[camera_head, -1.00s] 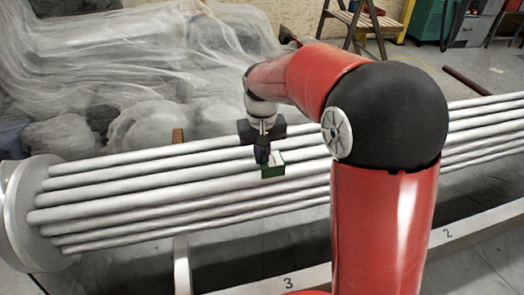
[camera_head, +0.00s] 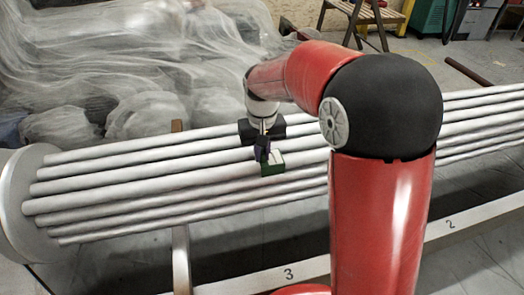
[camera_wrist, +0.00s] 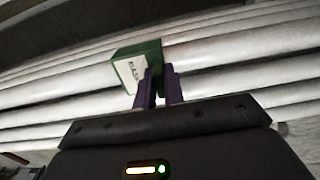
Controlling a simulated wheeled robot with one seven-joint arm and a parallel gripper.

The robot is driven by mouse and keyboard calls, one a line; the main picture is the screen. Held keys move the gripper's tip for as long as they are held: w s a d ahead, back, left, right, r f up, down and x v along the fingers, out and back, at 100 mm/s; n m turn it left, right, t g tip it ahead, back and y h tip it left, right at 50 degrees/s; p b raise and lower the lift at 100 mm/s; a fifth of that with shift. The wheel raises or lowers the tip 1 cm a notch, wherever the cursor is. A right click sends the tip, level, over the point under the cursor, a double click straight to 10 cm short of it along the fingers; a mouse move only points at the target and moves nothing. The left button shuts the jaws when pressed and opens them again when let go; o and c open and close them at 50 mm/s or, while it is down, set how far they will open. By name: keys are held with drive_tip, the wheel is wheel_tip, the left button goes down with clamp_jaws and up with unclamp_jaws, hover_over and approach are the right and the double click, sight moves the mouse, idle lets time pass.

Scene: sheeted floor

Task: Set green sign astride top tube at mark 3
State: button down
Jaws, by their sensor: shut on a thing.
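The green sign (camera_head: 273,168) is a small folded piece with a white label; it also shows in the wrist view (camera_wrist: 138,62). My gripper (camera_head: 263,153) is shut on it, with purple fingers at the sign's near side in the wrist view (camera_wrist: 158,88). The sign is over the bundle of white tubes (camera_head: 120,190); I cannot tell whether it touches one. Mark 3 (camera_head: 289,273) is a black numeral on the pale rail (camera_head: 250,282) in front of the bundle, below and slightly right of the sign.
Mark 2 (camera_head: 450,224) is farther right on the rail. A round end plate (camera_head: 20,215) closes the bundle's left end. A support post (camera_head: 180,255) stands in front. Sheeted heaps (camera_head: 100,60) lie behind, and a wooden trestle (camera_head: 355,20) stands at the back.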

idle(0.8)
drive_tip(key=c, duration=1.4)
unclamp_jaws()
wheel_tip(320, 180, up, 8)
drive_tip(key=shift+f+p, duration=0.2)
drive_tip(key=shift+p, duration=0.35)
drive_tip(key=shift+s+d+r, duration=0.1)
drive_tip(key=shift+r, duration=0.1)
drive_tip(key=s+d+r+m+t, duration=0.1)
drive_tip(key=s+d+r+t, duration=0.3)
drive_tip(key=s+d, duration=0.55)
drive_tip(key=s+d+f+m+t, duration=0.1)
drive_tip(key=s+d, duration=0.2)
drive_tip(key=s, duration=1)
drive_tip(key=shift+f+t, duration=0.3)
